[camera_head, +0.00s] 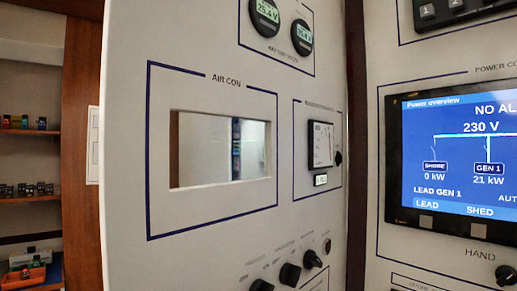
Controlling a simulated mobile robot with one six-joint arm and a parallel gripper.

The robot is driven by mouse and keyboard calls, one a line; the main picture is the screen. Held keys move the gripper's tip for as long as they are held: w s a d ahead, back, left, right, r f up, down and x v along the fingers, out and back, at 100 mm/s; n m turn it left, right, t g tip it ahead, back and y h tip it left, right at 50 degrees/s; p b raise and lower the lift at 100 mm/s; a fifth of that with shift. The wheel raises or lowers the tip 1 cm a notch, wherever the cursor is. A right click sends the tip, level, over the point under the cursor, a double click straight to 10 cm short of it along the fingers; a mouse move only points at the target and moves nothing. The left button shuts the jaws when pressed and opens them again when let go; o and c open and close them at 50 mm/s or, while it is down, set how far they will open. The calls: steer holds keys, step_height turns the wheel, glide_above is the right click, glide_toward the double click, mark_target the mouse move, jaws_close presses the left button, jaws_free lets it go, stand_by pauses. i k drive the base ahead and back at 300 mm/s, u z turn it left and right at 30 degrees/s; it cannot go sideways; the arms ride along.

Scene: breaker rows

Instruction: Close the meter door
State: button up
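A white panel with meters (215,225), which looks like the meter door, fills the middle of the view at an angle. It carries two round digital gauges at the top, the left gauge (265,17) and the right gauge (301,36). A square dial meter (321,145) sits at its right side. A rectangular window (220,148) is framed under the label AIR CON. Black knobs (290,274) line its lower right. I cannot tell how far the door stands open; its hinge and any latch are not clear. My gripper is not in view.
A second white panel with a blue power display (460,155) stands at the right, past a narrow dark brown gap (356,150). At the left, a brown wooden post (83,200) stands beside shelves (30,198) holding small parts and an orange bin (22,277).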

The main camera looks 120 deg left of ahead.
mark_target(280, 64)
steer(key=z, duration=0.15)
steer(key=k, duration=0.2)
steer(key=u, duration=2.25)
steer(key=k, duration=0.2)
steer(key=u, duration=1.65)
steer(key=k, duration=0.65)
steer(key=z, duration=0.3)
steer(key=i, duration=0.55)
steer(key=z, duration=0.1)
